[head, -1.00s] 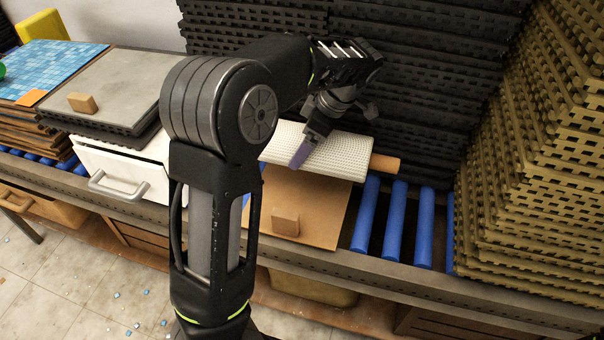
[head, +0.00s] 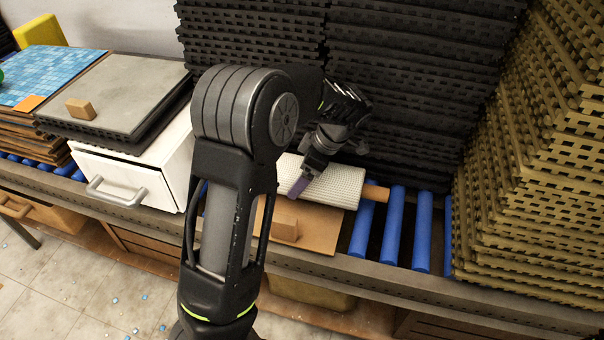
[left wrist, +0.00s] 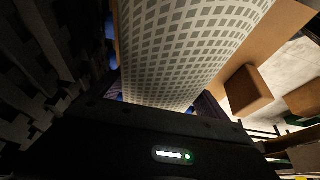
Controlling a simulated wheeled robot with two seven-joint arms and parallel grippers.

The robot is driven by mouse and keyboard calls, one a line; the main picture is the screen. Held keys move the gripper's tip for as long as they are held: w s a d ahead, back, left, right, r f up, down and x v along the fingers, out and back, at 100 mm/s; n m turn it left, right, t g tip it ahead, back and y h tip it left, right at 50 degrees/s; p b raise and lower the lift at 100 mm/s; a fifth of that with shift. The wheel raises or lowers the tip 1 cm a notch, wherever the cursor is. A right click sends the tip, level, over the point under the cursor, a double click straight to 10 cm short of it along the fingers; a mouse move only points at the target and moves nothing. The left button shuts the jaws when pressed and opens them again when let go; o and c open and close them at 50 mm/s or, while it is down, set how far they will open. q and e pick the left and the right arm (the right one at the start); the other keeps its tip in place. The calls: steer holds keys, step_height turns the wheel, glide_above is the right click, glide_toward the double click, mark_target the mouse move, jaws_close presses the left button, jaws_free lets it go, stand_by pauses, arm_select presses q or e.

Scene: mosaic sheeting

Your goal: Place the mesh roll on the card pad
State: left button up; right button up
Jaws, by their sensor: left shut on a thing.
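The mesh roll (head: 335,187) is a white gridded cylinder with a brown core (head: 375,193) sticking out at its right end. My left gripper (head: 303,188) is shut on the roll near its left part in the head view. The mesh fills the upper middle of the left wrist view (left wrist: 185,45). The roll lies over the rear part of the card pad (head: 318,230), a flat brown sheet on the conveyor. I cannot tell whether it touches the pad. My arm hides the pad's left side and the roll's left end. My right gripper is out of view.
A small brown block (head: 284,228) sits on the pad's front part. Blue rollers (head: 393,225) lie bare to the right. Black mats (head: 420,90) stand behind, tan mats (head: 540,150) at right. A white drawer unit (head: 135,178) stands at left.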

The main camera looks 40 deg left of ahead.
arm_select(q)
steer(key=shift+f, duration=0.1)
steer(key=o, duration=1.9)
steer(key=v, duration=1.2)
